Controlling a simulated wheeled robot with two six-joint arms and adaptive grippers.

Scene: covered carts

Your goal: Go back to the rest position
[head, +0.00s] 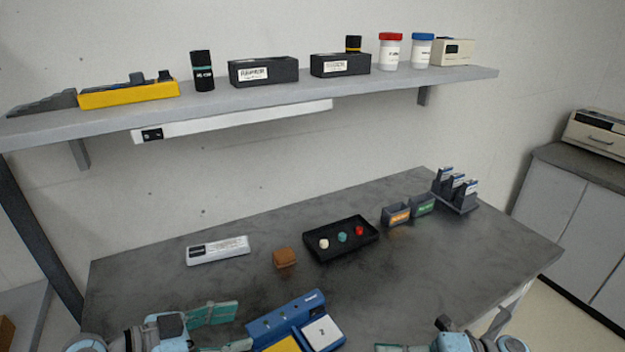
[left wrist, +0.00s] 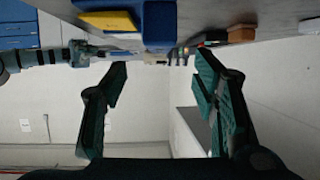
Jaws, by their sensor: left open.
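My left gripper (head: 222,329) comes in low at the front left of the grey table. Its teal-padded fingers are apart with nothing between them. In the left wrist view the left gripper (left wrist: 160,78) also shows its fingers wide apart on empty space. My right gripper (head: 445,346) is at the bottom edge right of centre, partly cut off. Its jaw state is unclear. The blue device (head: 308,300) with a yellow pad and a white pad lies just right of my left gripper.
On the table (head: 440,270) are a brown block (head: 285,257), a black tray (head: 314,250) with coloured round pieces, a white case (head: 217,250) and small grey bins (head: 396,216). A shelf (head: 220,99) with boxes and bottles hangs above.

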